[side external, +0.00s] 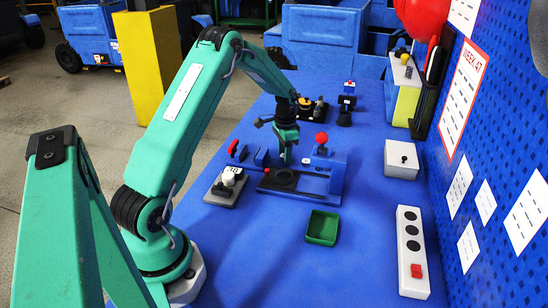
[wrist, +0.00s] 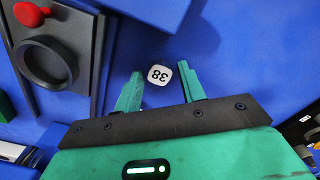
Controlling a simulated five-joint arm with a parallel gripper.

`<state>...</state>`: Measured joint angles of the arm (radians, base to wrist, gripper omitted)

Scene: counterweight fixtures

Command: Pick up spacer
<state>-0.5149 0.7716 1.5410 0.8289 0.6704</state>
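A small white rounded piece marked 38 (wrist: 159,75), which looks like the spacer, shows against the blue surface in the wrist view. I cannot confirm its identity. My gripper (wrist: 159,69) is open, with one green finger to each side of the piece and a visible gap at both sides. I cannot tell its height above the piece. In the side external view, my gripper (side external: 286,160) points down over the blue fixture (side external: 336,178), near its dark ring (side external: 284,179).
A red knob (side external: 321,138) stands up at the fixture. A grey plate with white pieces (side external: 226,189) lies to its left, and a green tray (side external: 322,228) lies in front. A white box (side external: 401,160) and a long white panel (side external: 412,252) lie right.

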